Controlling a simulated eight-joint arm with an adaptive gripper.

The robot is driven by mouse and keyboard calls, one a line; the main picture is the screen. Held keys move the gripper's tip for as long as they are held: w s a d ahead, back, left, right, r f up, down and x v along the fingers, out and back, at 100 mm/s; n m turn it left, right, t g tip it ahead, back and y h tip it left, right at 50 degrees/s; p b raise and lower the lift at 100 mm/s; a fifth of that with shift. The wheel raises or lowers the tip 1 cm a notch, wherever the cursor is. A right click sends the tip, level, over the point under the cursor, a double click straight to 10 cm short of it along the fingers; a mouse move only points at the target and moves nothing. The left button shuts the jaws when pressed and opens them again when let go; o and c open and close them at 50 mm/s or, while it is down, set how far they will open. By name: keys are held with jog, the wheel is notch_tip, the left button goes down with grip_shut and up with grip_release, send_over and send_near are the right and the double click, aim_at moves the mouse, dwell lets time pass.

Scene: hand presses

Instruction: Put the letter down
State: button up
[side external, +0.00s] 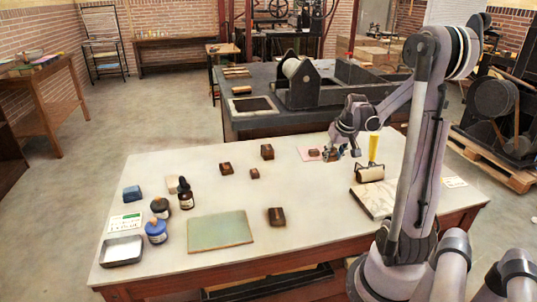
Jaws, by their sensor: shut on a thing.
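My gripper (333,152) is low over the back right of the pale table (175,250), beside a small pink sheet (302,152). It is shut on a small block, which I take to be the letter; the fingers hide most of it. I cannot tell whether that block touches the surface. A small brown block (314,153) shows on the pink sheet, just left of the fingers. Other dark brown letter blocks stand apart on the table: one at the back (267,152), two in the middle (225,168) (255,173), and one nearer the front (276,217).
A green mat (219,231), bottles (186,198), a blue block (132,193) and a metal tray (121,251) lie front left. The middle is mostly clear.

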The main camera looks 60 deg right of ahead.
jog(key=w+d+f, duration=0.1)
jog(key=w+d, duration=0.6)
jog(key=d, duration=0.4)
jog(key=w+d+f, duration=0.2)
jog(key=w+d, duration=0.5)
jog(key=d, duration=0.4)
jog(key=shift+s+f, duration=0.1)
jog(key=shift+f, duration=3.5)
jog(key=shift+f, duration=0.1)
jog(key=o, duration=0.9)
